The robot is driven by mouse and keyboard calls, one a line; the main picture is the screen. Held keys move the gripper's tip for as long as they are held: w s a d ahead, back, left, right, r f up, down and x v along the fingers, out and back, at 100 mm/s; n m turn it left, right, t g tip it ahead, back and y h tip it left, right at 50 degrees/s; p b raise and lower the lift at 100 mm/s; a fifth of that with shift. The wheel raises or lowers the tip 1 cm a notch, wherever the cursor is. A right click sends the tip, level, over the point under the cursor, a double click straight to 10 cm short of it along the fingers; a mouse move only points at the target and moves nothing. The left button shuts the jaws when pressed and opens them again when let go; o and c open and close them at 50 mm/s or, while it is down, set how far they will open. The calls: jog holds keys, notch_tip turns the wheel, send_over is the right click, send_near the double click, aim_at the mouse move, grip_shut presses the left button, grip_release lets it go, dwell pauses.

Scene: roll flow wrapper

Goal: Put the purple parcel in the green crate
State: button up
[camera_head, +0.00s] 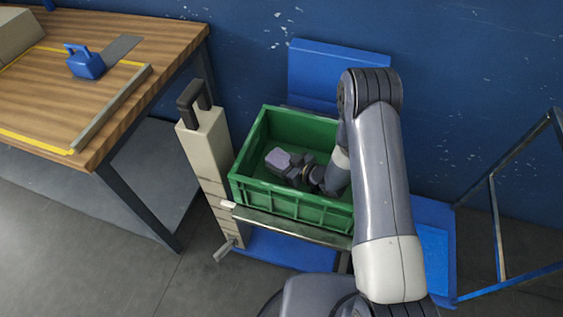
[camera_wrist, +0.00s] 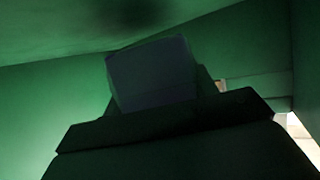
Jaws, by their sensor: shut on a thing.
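The green crate (camera_head: 247,190) stands on a metal-edged platform in the middle of the head view. Its green inside wall (camera_wrist: 50,110) fills much of the wrist view, which is dark. My gripper (camera_head: 294,172) reaches down inside the crate and is shut on the purple parcel (camera_head: 279,161). The parcel is a small greyish-purple block, and it also shows in the wrist view (camera_wrist: 152,72) as a dark shape between the jaws. My arm covers the right part of the crate. I cannot tell whether the parcel touches the crate floor.
A wooden table (camera_head: 120,45) with a blue handled tool (camera_head: 84,63) stands at the left. A beige post with a dark handle (camera_head: 205,140) rises close beside the crate's left side. A blue wall is behind, and a blue metal frame (camera_head: 497,225) stands at the right.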

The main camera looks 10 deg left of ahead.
aim_at(285, 163)
jog(key=shift+f+b, duration=0.35)
jog(key=o, duration=1.1)
jog(key=shift+r, duration=0.2)
jog(key=shift+r+p, duration=0.6)
jog(key=shift+p, duration=0.4)
jog(key=b+v, duration=0.1)
jog(key=v, duration=0.6)
jog(key=shift+s+d, duration=0.15)
jog(key=shift+d, duration=0.05)
